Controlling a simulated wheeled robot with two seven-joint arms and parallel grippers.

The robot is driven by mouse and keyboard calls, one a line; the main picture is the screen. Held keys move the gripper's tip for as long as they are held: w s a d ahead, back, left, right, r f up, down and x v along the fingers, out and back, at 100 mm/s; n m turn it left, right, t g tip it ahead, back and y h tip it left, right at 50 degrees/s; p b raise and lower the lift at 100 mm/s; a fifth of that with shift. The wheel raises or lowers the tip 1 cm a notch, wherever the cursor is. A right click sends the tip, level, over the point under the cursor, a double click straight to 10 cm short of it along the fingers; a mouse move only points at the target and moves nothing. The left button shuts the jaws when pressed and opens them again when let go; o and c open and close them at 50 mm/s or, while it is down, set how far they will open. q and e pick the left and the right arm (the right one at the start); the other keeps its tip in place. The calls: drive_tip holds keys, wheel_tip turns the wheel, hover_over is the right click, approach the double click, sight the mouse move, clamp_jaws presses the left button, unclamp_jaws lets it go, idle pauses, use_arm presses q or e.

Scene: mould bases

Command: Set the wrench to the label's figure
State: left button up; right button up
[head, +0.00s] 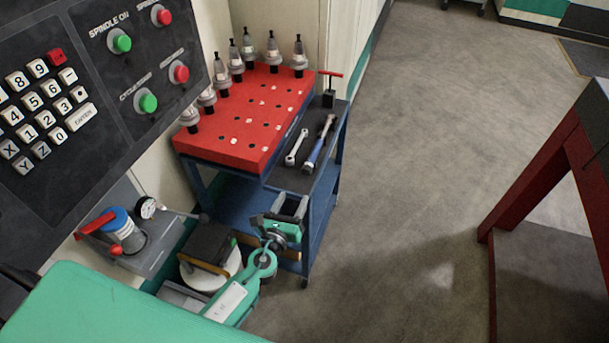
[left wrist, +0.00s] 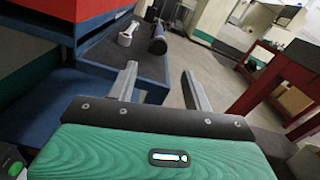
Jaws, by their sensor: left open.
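A torque wrench with a blue grip (head: 318,145) lies on the dark side tray (head: 284,178) of the blue cart. A shorter silver spanner (head: 296,148) lies to its left. In the left wrist view, the ends of the torque wrench (left wrist: 158,42) and the spanner (left wrist: 128,35) show past my fingers. My left gripper (head: 291,202) is open and empty, in front of the tray's near end and apart from both tools. Its two fingers also show in the left wrist view (left wrist: 159,72). No label with a readable figure shows, nor can I read the wrench's scale. My right gripper is out of view.
A red block (head: 236,146) with holes and several tool holders tops the cart. A red-handled tool (head: 328,92) stands at the tray's far end. A control panel (head: 90,100) is at left, and a dark red table (head: 555,160) at right. Floor between is clear.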

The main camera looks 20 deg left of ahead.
sight(305, 173)
use_arm(q)
drive_tip(key=w, duration=0.9)
drive_tip(key=shift+w+d, duration=0.15)
drive_tip(key=shift+w, duration=0.1)
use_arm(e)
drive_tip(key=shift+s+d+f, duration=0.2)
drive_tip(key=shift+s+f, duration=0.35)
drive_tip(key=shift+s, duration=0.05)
use_arm(q)
drive_tip(key=c, duration=1)
drive_tip(key=shift+n, duration=0.3)
drive_tip(key=n+b, duration=0.1)
drive_tip(key=n, duration=0.2)
drive_tip(key=shift+f+n+b, duration=0.1)
drive_tip(key=shift+n+b, duration=0.2)
drive_tip(key=shift+b, duration=0.1)
drive_tip(key=shift+n+b, duration=0.3)
drive_tip(key=shift+n, duration=0.6)
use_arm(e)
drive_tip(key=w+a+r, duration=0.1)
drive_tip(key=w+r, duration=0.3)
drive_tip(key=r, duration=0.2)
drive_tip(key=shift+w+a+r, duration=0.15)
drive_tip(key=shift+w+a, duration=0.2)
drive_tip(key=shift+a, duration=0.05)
